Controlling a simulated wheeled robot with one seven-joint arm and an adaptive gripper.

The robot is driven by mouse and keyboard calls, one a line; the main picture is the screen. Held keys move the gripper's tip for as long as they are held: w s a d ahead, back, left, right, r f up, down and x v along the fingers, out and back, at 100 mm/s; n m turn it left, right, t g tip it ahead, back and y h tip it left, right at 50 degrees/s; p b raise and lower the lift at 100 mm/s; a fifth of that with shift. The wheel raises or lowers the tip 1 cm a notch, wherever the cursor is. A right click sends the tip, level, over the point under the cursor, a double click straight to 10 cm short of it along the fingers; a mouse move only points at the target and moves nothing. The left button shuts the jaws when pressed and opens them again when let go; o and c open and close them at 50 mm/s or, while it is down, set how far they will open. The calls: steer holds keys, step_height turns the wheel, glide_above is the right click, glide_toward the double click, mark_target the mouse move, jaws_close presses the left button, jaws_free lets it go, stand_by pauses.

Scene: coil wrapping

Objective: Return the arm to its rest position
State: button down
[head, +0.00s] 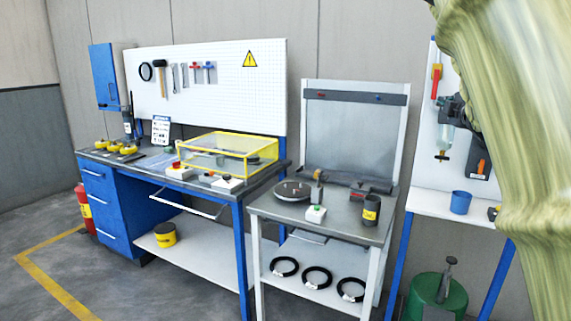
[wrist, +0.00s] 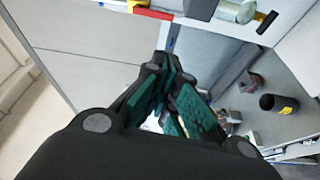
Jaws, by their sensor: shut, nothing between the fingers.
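My gripper (wrist: 170,82) shows in the wrist view with its dark, green-padded fingers drawn together and nothing held. It is in the air, with the back panels and worktop beyond it. My arm (head: 515,110), in a pale greenish cover, fills the right side of the head view.
A grey workbench (head: 335,228) holds a round turntable (head: 292,191), a green-button box (head: 316,214) and a black can (head: 371,210). Black rings lie on its lower shelf. A blue bench with a yellow-framed case (head: 228,150) stands left. Floor is clear at front left.

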step_height(320, 180, down, 27)
steer(key=a+m+g, duration=0.2)
steer(key=m+g, duration=0.2)
steer(key=s+a+f+m+g, duration=0.15)
steer(key=s+f, duration=0.25)
steer(key=f, duration=0.5)
steer(key=s+a+f+m+g, duration=0.1)
steer(key=s+a+f, duration=0.15)
steer(key=f, duration=0.55)
steer(key=s+a+f+m+g, duration=0.1)
steer(key=s+f+g, duration=0.1)
steer(key=s+f, duration=0.5)
steer(key=s+a+f+m+g+y, duration=0.1)
steer(key=s+a+f+m+g, duration=0.15)
steer(key=s+f, duration=0.75)
steer(key=s+a+f+m+g, duration=0.2)
steer(key=s+a+f, duration=0.2)
steer(key=s+f, duration=0.55)
steer(key=s+a+f+m+g, duration=0.1)
steer(key=s+a+f, duration=0.3)
steer(key=s, duration=0.8)
steer(key=s+a+f+m+g+y, duration=0.1)
steer(key=s+a+f+g, duration=0.3)
steer(key=s, duration=0.8)
steer(key=shift+a+f+m+y, duration=0.3)
steer(key=shift+a+f+m, duration=0.15)
steer(key=shift+f+m, duration=0.4)
